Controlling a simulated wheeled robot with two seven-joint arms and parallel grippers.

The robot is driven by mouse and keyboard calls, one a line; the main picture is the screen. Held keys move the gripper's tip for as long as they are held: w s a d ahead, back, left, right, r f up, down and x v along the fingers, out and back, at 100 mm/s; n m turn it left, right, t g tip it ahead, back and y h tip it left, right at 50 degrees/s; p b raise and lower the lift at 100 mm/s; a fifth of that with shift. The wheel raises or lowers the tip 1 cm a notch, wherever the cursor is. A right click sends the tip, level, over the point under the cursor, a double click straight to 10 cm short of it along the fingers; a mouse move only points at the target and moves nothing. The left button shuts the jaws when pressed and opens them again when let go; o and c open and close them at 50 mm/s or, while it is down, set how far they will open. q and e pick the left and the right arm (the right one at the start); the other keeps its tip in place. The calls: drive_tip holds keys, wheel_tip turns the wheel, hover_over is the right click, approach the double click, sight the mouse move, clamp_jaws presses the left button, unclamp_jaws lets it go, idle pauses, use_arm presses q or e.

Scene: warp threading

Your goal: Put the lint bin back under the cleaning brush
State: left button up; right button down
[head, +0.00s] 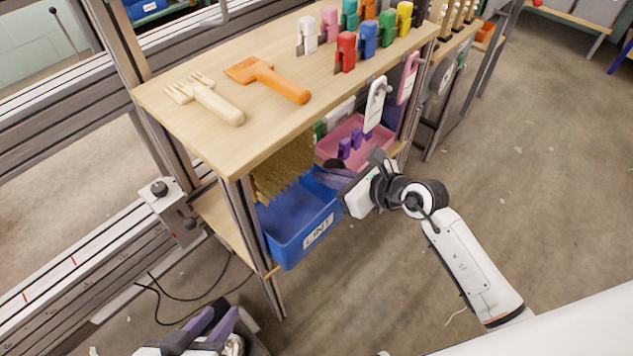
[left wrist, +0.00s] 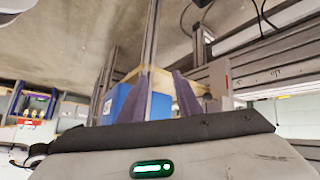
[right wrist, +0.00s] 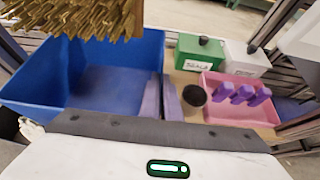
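The blue lint bin (head: 300,243), labelled LINT, stands upright on the lower shelf at the rack's near end. The cleaning brush (head: 284,174), with tan bristles, hangs under the tabletop over the bin's back part; the bin's labelled front extends out from it. In the right wrist view the bin (right wrist: 110,65) looks empty, with the brush (right wrist: 75,15) above its far left. My right gripper (right wrist: 162,98) has its fingers close together on either side of the bin's right wall, pinching it. My left gripper (head: 215,322) is open and empty, low in front of the rack.
A pink tray (right wrist: 238,108) with purple pieces and a green box (right wrist: 200,55) stand right of the bin. A rack post (head: 247,220) rises beside the bin's left side. The floor in front is clear.

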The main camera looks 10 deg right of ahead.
sight(317, 195)
drive_tip(key=shift+w+a+r, duration=0.1)
drive_tip(key=shift+w+a, duration=0.3)
drive_tip(key=shift+w, duration=0.2)
drive_tip(key=shift+w+a, duration=0.4)
drive_tip(key=shift+w, duration=0.15)
wheel_tip(317, 195, down, 3)
drive_tip(key=shift+r+b, duration=0.1)
drive_tip(key=shift+b, duration=0.95)
use_arm(q)
drive_tip(key=shift+w+d+f+m+g, duration=0.15)
drive_tip(key=shift+d+f+m+g, duration=0.3)
drive_tip(key=shift+d+f, duration=0.35)
use_arm(e)
drive_tip(key=shift+f, duration=0.35)
